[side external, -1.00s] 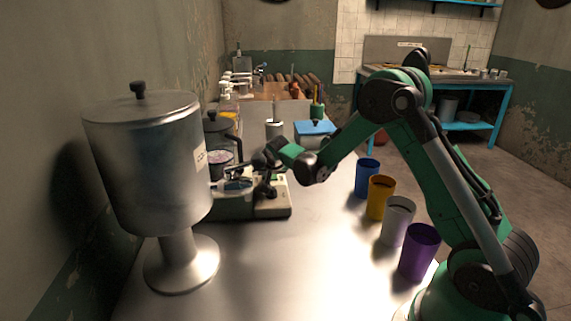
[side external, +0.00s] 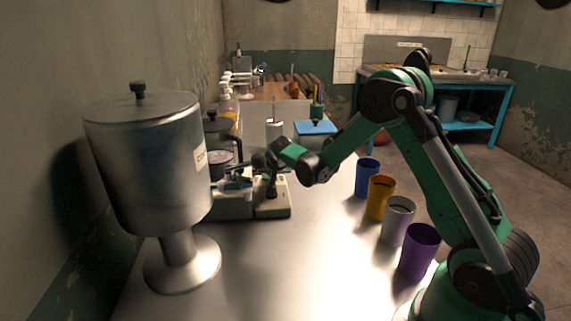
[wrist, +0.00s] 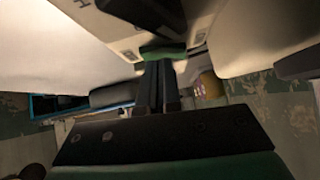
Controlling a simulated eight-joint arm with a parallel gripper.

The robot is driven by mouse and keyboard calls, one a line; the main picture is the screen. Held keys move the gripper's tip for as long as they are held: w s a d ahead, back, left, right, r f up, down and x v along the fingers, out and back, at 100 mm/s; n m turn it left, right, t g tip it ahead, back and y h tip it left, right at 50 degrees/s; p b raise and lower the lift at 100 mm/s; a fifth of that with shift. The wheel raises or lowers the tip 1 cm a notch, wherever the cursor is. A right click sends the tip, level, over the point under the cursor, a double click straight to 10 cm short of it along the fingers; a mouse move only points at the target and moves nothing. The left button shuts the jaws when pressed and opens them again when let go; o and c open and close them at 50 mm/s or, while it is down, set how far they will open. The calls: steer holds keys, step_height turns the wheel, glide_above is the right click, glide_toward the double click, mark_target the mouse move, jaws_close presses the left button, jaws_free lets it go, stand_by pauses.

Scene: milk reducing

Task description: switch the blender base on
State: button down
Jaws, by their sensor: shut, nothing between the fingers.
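The blender base (side external: 273,210) is a cream box on the metal table, right of the big steel urn, with a greenish section on its left. My gripper (side external: 271,193) is shut and empty, pointing down over the top of the cream box. In the wrist view, the shut fingers (wrist: 158,78) reach to a pale surface (wrist: 120,42) with dark lettering, and a green piece (wrist: 163,52) shows at their tips. A dark part overhangs this surface. I cannot tell whether the fingertips touch the switch or which way the switch is set.
A steel urn (side external: 148,150) on a pedestal stands at the left. A blue cup (side external: 367,180), an orange cup (side external: 379,199), a white cup (side external: 397,222) and a purple cup (side external: 418,254) line the right edge. A blue-topped box (side external: 315,130) stands behind. The front middle table is clear.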

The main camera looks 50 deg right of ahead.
stand_by(0.3)
steer(key=r, duration=0.4)
steer(key=shift+s+d+r, duration=0.15)
steer(key=shift+s+d, duration=0.15)
steer(key=v, duration=0.9)
steer(key=shift+s+r, duration=0.15)
steer(key=shift+s, duration=0.3)
steer(key=shift+a, duration=0.1)
steer(key=shift+w+a+r+t, duration=0.15)
steer(key=shift+w+a+t, duration=0.2)
steer(key=shift+w, duration=0.3)
